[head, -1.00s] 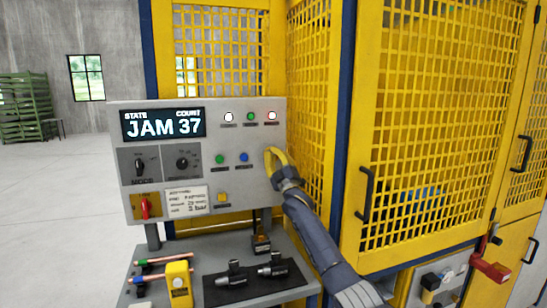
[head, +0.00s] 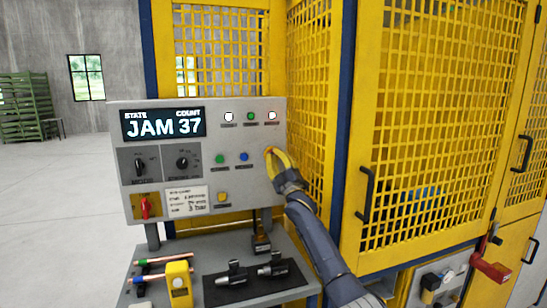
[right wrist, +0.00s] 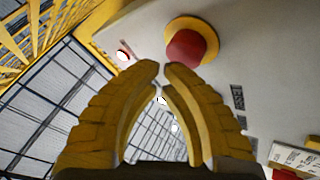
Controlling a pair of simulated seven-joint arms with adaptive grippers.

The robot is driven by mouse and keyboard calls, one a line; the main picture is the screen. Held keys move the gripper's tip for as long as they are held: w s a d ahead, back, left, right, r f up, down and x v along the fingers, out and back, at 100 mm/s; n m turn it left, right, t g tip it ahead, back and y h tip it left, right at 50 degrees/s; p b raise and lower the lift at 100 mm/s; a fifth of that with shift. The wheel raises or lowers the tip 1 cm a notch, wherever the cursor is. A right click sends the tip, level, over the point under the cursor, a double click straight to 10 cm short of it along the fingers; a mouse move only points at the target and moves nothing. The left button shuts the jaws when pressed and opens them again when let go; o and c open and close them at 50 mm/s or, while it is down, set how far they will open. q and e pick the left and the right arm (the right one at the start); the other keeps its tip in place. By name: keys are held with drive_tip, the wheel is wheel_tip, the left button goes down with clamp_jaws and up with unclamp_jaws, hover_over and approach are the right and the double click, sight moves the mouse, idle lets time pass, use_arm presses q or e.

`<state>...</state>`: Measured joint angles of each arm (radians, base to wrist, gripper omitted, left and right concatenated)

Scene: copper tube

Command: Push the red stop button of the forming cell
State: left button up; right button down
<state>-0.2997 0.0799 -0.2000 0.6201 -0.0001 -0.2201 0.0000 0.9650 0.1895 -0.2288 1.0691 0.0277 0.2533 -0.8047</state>
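The red stop button (right wrist: 187,48) with its yellow collar is on the grey panel of the forming cell (head: 250,185). It shows in the right wrist view just beyond my right fingertips, slightly to the right. In the head view my right gripper (head: 272,158) is at the panel's right edge and mostly hides the button. In the right wrist view the yellow fingers of my right gripper (right wrist: 161,68) have their tips nearly together, with nothing between them. A visible gap separates the tips from the button in that picture; true contact cannot be told. My left gripper is not in view.
The panel display (head: 163,124) reads JAM 37. Green (head: 220,159) and blue (head: 244,157) buttons sit left of my right gripper. Yellow mesh guarding (head: 310,90) stands close on the right. A bench (head: 205,297) below holds tubes and black tools.

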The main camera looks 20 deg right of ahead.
drive_tip(key=shift+s+d+r, duration=0.1)
drive_tip(key=shift+s+d, duration=0.05)
drive_tip(key=shift+s, duration=2.15)
idle(0.7)
